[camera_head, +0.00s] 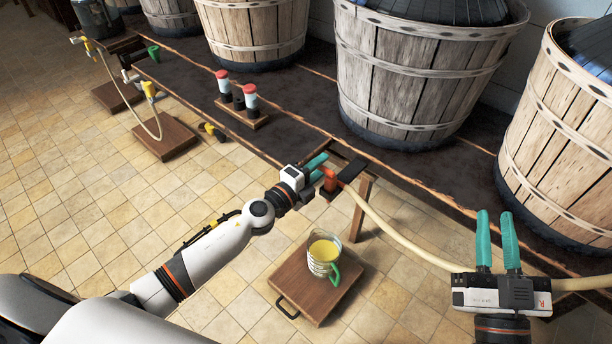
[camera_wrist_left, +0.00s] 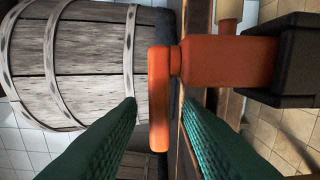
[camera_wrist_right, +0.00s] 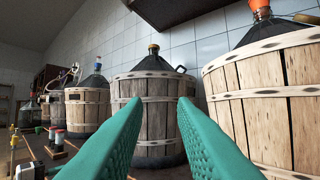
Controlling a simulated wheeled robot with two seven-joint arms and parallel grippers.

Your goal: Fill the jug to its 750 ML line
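The clear jug (camera_head: 318,266) with a green handle stands upright on a small wooden stand and holds yellow liquid; its line marks are too small to read. An orange tap (camera_head: 330,181) sits at the bench edge above and behind the jug; no stream from it is discernible. My left gripper (camera_head: 318,166) is at this tap. In the left wrist view the tap's orange handle (camera_wrist_left: 159,100) lies between the open fingertips, with small gaps on both sides. My right gripper (camera_head: 495,213) is open and empty, fingers pointing up, at the lower right.
The wooden stand (camera_head: 294,292) is on the tiled floor. A tan hose (camera_head: 400,238) runs from near the tap toward the right gripper. Large baskets (camera_head: 410,75) line the dark bench. A rack of red-capped jars (camera_head: 245,112) and other taps (camera_head: 148,90) are farther left.

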